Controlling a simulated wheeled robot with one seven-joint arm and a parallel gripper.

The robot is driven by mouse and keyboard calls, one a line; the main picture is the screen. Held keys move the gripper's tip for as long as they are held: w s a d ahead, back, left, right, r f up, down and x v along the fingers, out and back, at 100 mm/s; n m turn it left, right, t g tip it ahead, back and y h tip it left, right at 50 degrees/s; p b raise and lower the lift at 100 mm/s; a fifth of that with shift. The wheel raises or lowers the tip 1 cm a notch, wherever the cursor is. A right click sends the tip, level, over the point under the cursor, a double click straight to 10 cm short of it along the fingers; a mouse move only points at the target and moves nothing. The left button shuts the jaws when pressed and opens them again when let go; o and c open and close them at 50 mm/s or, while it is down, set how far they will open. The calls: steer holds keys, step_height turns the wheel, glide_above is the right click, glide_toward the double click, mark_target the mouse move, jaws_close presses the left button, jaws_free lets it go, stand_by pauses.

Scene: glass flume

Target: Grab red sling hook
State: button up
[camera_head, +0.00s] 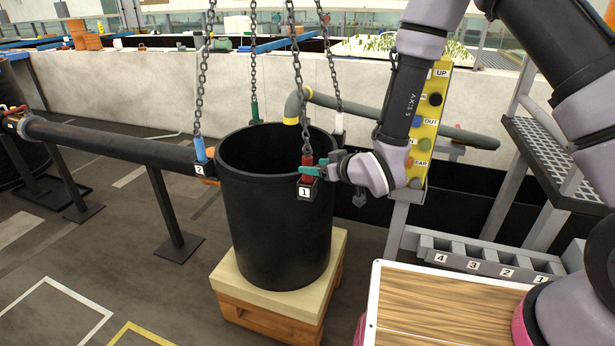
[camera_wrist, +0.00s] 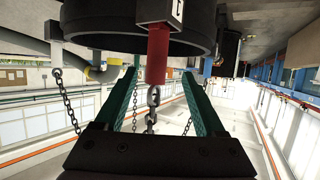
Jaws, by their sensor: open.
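The red sling hook (camera_head: 307,160) hangs on a chain at the right front rim of the black tub (camera_head: 265,225), above the tag marked 1. In the wrist view the red hook (camera_wrist: 157,55) stands between the two green fingers, with its chain running down the picture. My gripper (camera_head: 313,171) is open at the hook, one finger on each side of it. Gaps show between the fingers and the hook in the wrist view (camera_wrist: 158,79). The blue hook (camera_head: 200,150), green hook (camera_head: 255,112) and white hook (camera_head: 339,123) sit at other points on the rim.
The tub stands on a pale block (camera_head: 225,278) over a wooden pallet. A dark pipe (camera_head: 110,143) runs in from the left. A yellow button panel (camera_head: 432,110) is behind my wrist. A grey numbered rack (camera_head: 480,256) and a wood-topped surface (camera_head: 440,310) lie at lower right.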

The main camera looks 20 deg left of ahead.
steer(key=x, duration=0.8)
steer(key=shift+w, duration=0.3)
steer(key=shift+r, duration=0.1)
jaws_close()
